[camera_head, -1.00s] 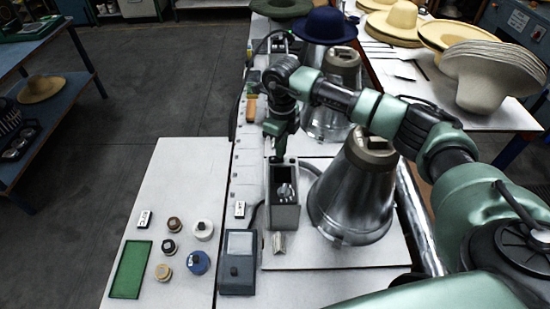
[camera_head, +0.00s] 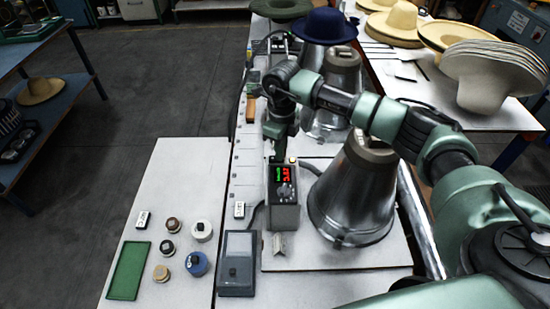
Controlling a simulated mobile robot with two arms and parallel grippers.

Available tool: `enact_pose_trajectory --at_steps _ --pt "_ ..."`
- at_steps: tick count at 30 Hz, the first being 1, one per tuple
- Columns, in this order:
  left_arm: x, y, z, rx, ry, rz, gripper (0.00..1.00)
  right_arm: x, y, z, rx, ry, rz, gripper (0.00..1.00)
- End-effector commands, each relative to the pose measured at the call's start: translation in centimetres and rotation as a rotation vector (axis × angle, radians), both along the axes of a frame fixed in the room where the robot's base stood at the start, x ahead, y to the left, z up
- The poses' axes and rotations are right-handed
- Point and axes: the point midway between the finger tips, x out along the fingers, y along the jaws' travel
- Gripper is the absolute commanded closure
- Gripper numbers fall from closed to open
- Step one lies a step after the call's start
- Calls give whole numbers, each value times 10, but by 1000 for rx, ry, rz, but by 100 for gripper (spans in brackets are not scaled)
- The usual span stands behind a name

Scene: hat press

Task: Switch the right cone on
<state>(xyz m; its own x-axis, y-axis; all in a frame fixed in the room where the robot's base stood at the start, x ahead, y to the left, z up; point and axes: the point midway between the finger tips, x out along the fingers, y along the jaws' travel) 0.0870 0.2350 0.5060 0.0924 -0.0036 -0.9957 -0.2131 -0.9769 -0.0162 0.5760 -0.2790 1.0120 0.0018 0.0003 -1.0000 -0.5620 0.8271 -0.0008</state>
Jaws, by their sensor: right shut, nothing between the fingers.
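The nearer metal cone (camera_head: 352,200) stands upright on a white plate at the right of the workbench. Its grey control box (camera_head: 285,208) sits just to its left. The box's display (camera_head: 281,174) is lit, with green and red digits, and a round knob shows below it. My right gripper (camera_head: 279,158) is shut and empty, pointing down at the far top edge of the box. Its fingertips are small here, and I cannot tell whether they touch the box. My left gripper is not in view.
A grey box with a lid (camera_head: 237,262) sits in front left. Several small knobs and a green tray (camera_head: 128,270) lie on the left white board. Pale hats (camera_head: 490,75) are stacked at right.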

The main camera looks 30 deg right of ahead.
Motion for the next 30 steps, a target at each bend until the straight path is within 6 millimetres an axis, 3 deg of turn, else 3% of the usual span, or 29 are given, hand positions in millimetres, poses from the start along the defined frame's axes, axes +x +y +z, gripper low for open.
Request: enact_pose_trajectory --at_steps 10,30 --pt "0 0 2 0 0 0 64 -1 1 2 0 4 1 100" --pt "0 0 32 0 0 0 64 -1 0 57 0 1 0 100"
